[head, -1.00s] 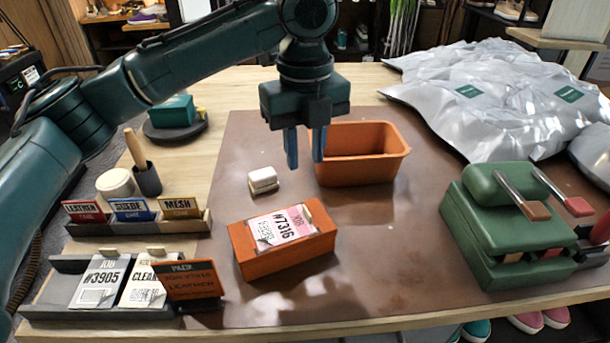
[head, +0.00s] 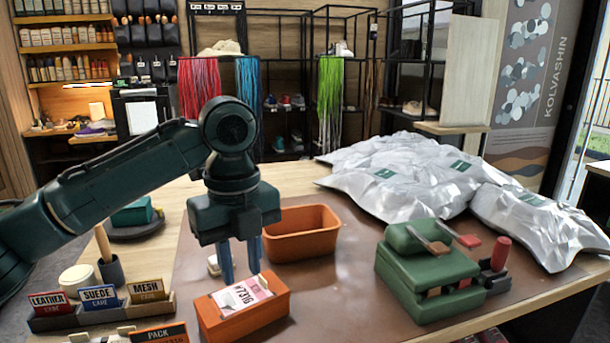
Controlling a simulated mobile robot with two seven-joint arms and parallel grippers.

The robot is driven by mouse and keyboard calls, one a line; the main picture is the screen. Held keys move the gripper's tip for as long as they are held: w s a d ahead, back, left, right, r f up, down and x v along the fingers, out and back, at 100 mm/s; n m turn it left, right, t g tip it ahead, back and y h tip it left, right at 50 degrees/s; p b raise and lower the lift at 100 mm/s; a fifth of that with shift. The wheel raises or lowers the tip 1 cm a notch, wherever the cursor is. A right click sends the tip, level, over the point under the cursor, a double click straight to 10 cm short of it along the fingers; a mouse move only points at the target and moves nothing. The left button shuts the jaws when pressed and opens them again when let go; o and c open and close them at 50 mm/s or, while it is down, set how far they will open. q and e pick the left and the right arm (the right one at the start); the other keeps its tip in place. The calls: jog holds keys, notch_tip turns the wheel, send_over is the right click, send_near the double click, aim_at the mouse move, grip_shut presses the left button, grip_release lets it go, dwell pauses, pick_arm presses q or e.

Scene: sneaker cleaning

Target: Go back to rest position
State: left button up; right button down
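My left gripper (head: 242,275) hangs over the brown mat (head: 340,312), fingers pointing down. Its two blue fingers are apart with nothing between them, so it is open. Behind the fingers is a small white block (head: 213,265), partly hidden by them. In front of them is an orange box (head: 262,315) with a white and pink tag (head: 241,295) marked #7316 on its top. An orange bin (head: 318,247) stands behind and to the right; it looks empty. I cannot tell whether the fingers touch anything. My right gripper is not in view.
A green block (head: 440,280) with brushes stands at the right of the mat, silver bags (head: 400,175) behind it. Card holders (head: 100,317) and a cup (head: 111,270) are at the left. The mat's front middle is clear.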

pick_arm(q)
jog(key=s+d+f+n+t+h, duration=0.1)
jog(key=s+d+f+n+h, duration=0.3)
jog(key=f, duration=0.6)
jog(key=s+d+f+n+h, duration=0.1)
jog(key=s+d+f+n, duration=0.3)
jog(key=f, duration=0.6)
jog(key=s+a+f+n+t+y, duration=0.1)
jog(key=s+a+f+n+y, duration=0.1)
jog(key=s+a+f+n, duration=0.65)
jog(key=s+a+f+n+t+y, duration=0.25)
jog(key=s+a+n, duration=0.35)
jog(key=a+n, duration=0.5)
jog(key=w+d+f+m+t+h+p, duration=0.1)
jog(key=w+d+f+t+h+p, duration=0.1)
jog(key=w+d+t, duration=0.3)
jog(key=shift+w+d+f+m+t+h+p, duration=0.4)
jog(key=shift+d+t+p, duration=0.2)
jog(key=shift+p, duration=0.3)
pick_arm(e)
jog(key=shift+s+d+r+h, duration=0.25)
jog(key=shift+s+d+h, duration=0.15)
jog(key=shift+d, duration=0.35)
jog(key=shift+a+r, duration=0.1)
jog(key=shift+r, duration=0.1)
